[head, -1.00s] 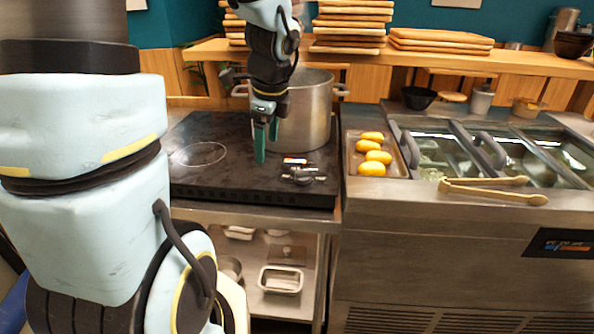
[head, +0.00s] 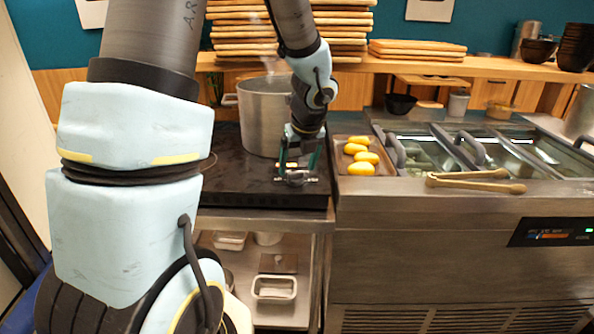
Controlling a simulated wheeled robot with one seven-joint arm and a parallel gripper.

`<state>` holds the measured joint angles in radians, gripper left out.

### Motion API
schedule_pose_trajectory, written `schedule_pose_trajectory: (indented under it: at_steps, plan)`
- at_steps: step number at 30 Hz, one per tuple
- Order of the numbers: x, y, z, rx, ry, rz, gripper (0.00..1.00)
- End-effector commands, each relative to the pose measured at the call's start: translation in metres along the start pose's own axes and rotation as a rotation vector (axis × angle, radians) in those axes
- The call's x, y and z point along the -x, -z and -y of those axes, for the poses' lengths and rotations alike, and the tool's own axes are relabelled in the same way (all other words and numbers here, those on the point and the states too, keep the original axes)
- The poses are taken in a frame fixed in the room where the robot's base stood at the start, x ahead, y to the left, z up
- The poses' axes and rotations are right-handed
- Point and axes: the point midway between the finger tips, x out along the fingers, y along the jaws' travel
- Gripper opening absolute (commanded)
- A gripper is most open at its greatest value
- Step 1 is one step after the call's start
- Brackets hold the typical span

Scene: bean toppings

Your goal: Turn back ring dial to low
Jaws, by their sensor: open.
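The dials (head: 296,181) sit at the front right of the black stovetop (head: 225,178). I cannot tell whether the fingers touch a dial. A large steel pot (head: 263,118) stands at the back of the stovetop, behind my gripper.
A tray (head: 342,166) of yellow items lies just right of the stovetop. Tongs (head: 470,181) rest on the steel counter (head: 420,205) in front of the glass-lidded bins (head: 430,155). Stacked wooden boards (head: 340,28) stand on the back shelf.

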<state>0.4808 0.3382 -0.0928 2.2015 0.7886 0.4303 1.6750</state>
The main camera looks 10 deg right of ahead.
Motion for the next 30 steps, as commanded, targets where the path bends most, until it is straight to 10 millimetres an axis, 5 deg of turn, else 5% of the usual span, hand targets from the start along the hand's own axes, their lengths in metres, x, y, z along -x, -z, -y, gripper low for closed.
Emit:
schedule_pose_trajectory:
  at_steps: [15, 30]
  plan:
    - [-0.018, 0.0, 0.0, 0.0, 0.0, 0.0, 0.81]
    - [-0.018, 0.0, 0.0, 0.001, 0.0, 0.0, 0.25]
